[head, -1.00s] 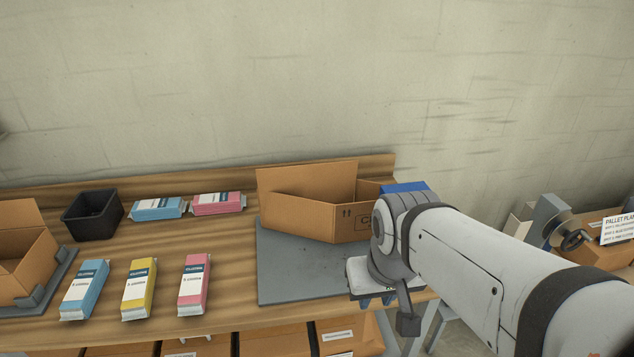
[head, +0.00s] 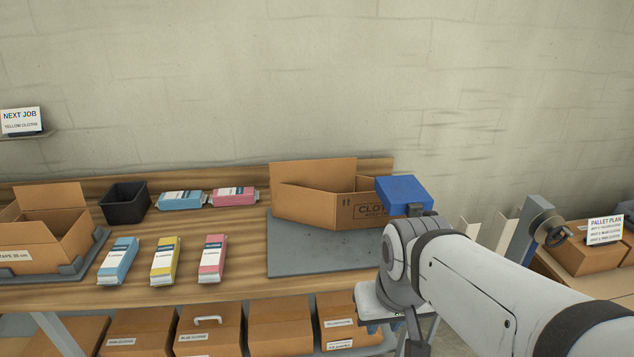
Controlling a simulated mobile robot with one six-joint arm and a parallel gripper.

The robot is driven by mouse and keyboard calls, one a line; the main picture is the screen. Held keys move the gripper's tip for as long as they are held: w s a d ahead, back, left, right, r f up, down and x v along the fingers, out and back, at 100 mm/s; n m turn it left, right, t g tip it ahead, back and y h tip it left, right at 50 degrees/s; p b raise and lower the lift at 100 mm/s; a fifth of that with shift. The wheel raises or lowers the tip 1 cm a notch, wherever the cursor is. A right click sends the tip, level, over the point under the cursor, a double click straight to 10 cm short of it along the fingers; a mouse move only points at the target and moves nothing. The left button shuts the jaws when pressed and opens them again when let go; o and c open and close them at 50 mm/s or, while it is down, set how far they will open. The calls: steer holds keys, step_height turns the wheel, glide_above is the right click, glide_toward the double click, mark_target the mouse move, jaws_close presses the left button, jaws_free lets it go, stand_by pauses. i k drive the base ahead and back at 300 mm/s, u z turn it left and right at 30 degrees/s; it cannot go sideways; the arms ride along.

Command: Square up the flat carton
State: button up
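The brown carton (head: 325,203) stands partly opened on a grey mat (head: 310,252) at the right of the table. Its walls form a skewed, narrow shape rather than a square one, and a tall flap rises at the back. Printing shows on its front right wall, partly hidden by a blue block-like thing (head: 403,192). My gripper (head: 384,328) is low at the table's front right edge, in front of the mat and apart from the carton.
Blue, yellow and pink packs (head: 164,261) lie left of the mat, with two more behind. A black bin (head: 125,204) and an open carton in a grey tray (head: 85,265) stand farther left. Boxes (head: 280,327) fill the shelf below. A pallet plan sign (head: 605,230) is at right.

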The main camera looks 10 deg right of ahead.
mark_target(306, 205)
steer(key=u, duration=0.15)
steer(key=i, duration=0.95)
steer(key=z, duration=0.1)
